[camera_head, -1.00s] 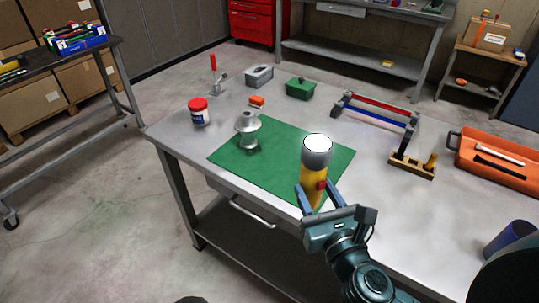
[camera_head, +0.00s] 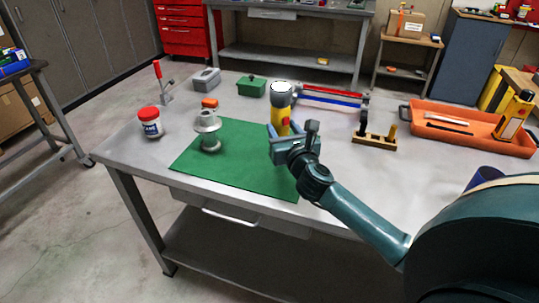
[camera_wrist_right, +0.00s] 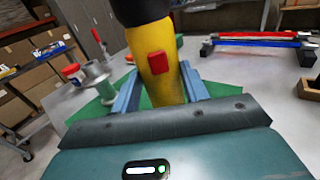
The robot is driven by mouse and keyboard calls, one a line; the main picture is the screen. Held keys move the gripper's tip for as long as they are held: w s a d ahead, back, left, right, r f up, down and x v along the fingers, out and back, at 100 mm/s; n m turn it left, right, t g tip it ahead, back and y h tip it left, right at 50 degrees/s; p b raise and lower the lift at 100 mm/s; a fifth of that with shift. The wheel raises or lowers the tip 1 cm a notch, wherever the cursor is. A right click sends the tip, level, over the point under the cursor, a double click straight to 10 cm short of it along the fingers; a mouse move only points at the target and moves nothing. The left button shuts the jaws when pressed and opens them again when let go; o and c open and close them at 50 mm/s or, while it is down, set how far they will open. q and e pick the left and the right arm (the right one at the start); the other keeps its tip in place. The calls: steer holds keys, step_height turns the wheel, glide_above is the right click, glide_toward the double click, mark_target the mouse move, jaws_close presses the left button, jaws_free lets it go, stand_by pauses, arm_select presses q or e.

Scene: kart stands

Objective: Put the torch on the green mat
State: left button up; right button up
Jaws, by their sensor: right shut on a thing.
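The torch (camera_head: 281,109) has a yellow body and a grey head with a white lens. My right gripper (camera_head: 287,138) is shut on its yellow body and holds it upright; the fingers partly hide its lower end. In the right wrist view the torch (camera_wrist_right: 158,65) stands between the two fingers (camera_wrist_right: 160,92), its red button facing the camera. The green mat (camera_head: 235,172) lies on the grey table. The torch is over the mat's right back part in the head view; whether it touches the mat is hidden. My left gripper is not in view.
A grey metal part (camera_head: 208,128) stands on the mat's left part. A red-lidded jar (camera_head: 150,122) stands left of the mat. Behind are an orange block (camera_head: 210,103) and a green box (camera_head: 251,86). A wooden holder (camera_head: 374,141) and an orange tray (camera_head: 468,133) are at right. The mat's front is clear.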

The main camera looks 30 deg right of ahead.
step_height(320, 180, down, 6)
steer(key=shift+a+f+b, duration=0.1)
steer(key=shift+b, duration=1)
steer(key=shift+f, duration=0.45)
steer(key=o, duration=1.1)
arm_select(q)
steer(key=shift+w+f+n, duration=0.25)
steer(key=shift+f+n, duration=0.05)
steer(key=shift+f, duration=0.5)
arm_select(e)
steer(key=shift+o, duration=0.2)
